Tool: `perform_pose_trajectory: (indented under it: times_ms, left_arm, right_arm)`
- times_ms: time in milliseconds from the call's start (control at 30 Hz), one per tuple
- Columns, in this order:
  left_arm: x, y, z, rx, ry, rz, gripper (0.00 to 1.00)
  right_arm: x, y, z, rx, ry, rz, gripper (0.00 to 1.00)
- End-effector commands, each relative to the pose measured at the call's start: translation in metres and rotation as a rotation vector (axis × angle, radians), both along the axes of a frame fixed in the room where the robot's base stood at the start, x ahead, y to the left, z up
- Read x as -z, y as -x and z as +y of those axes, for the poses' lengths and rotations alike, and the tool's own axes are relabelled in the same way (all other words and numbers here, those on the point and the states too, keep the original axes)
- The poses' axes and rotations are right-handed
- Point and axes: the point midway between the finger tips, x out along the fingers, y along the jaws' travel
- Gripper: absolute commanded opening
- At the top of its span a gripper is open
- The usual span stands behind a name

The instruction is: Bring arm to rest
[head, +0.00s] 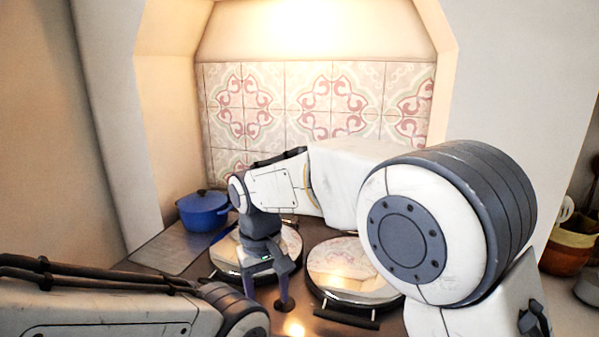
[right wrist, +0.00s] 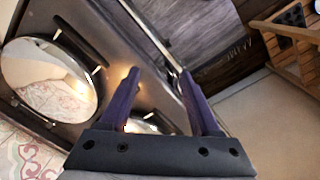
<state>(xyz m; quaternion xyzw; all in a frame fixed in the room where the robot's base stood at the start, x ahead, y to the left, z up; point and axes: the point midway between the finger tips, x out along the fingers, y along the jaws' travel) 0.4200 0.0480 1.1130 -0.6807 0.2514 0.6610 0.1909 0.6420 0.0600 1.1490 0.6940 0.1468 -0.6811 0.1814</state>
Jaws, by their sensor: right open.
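My right arm reaches in from the right in the head view and bends down over the stove top. Its right gripper (head: 266,291) points down by the front edge of the stove, near the left round shiny hob cover (head: 290,241). The gripper's two purple fingers stand apart with nothing between them. In the right wrist view the gripper (right wrist: 160,74) is also spread and empty, over the stove's edge. My left arm lies across the lower left corner of the head view. Its gripper is out of the picture.
A second shiny hob cover (head: 345,262) lies right of the gripper; a cover shows in the right wrist view (right wrist: 48,82). A blue pot (head: 203,213) stands at the back left. A wooden rack (right wrist: 296,50) stands beyond open floor (right wrist: 265,115).

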Motion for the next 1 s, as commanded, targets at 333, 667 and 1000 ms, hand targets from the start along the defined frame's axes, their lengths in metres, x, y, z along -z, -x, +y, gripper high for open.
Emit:
perform_pose_trajectory:
  times_ms: [333, 667, 1000]
  left_arm:
    - [0.0, 0.0, 0.0, 0.0, 0.0, 0.0, 0.0]
    - [0.0, 0.0, 0.0, 0.0, 0.0, 0.0, 0.0]
    - [0.0, 0.0, 0.0, 0.0, 0.0, 0.0, 0.0]
  right_arm:
    - [0.009, 0.16, -0.071, -0.129, -0.1, 0.019, 0.64]
    - [0.036, 0.222, -0.107, -0.171, -0.132, 0.023, 0.64]
    - [0.036, 0.222, -0.108, -0.17, -0.131, 0.025, 0.64]
